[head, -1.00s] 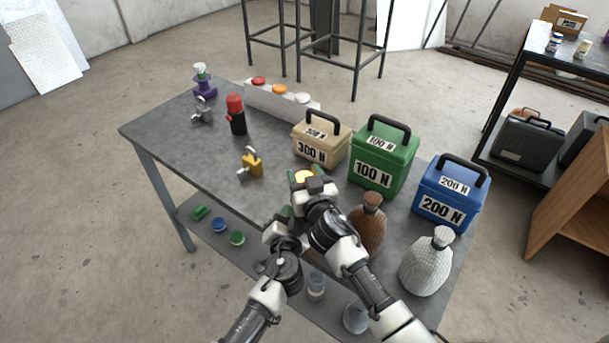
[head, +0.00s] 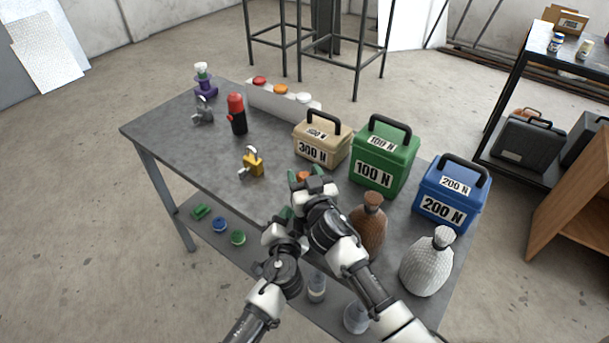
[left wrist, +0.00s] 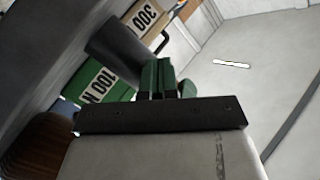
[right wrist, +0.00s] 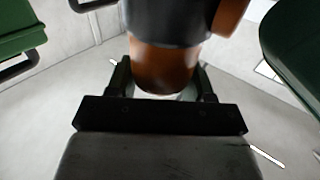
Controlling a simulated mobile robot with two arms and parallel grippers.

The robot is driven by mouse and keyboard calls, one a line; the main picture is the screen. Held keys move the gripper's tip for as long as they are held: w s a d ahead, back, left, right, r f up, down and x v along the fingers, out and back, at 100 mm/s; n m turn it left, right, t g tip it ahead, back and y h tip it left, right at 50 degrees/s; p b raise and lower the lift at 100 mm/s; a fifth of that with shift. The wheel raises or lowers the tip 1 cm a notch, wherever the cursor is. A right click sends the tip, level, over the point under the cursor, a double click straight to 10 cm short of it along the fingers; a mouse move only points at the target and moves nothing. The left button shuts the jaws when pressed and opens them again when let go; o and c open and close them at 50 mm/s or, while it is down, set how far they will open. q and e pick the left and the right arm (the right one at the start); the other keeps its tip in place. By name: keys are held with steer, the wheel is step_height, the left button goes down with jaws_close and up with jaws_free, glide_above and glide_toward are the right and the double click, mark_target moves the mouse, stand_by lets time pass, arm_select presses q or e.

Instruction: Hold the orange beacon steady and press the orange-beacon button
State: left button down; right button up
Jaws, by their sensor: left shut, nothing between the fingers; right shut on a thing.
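The orange beacon (head: 303,175) shows its orange top at my right gripper (head: 306,183), over the table's near side. In the right wrist view, the right fingers are shut around the beacon's orange end (right wrist: 163,70), below its black body. An orange side knob (right wrist: 230,14), apparently the orange-beacon button, sticks out at upper right there. My left gripper (head: 284,213) is shut and empty, just below and left of the right one. In the left wrist view, its green fingertips (left wrist: 158,75) are beside a black cylinder (left wrist: 118,45), seemingly the beacon's body. Contact with the button is hidden.
A red beacon (head: 237,112), yellow padlock (head: 252,163) and white panel (head: 262,100) with red, orange and white buttons stand farther back. Tan (head: 321,142), green (head: 381,157) and blue (head: 450,195) weight boxes line the right side. A brown bottle (head: 371,222) is close to my right arm.

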arm_select(q)
steer(key=s+a, duration=0.3)
steer(key=s, duration=0.1)
steer(key=shift+s+a, duration=0.3)
steer(key=shift+s, duration=0.1)
arm_select(e)
steer(key=o, duration=1.1)
steer(key=shift+c, duration=0.2)
steer(key=v, duration=1.2)
steer(key=shift+d, duration=0.1)
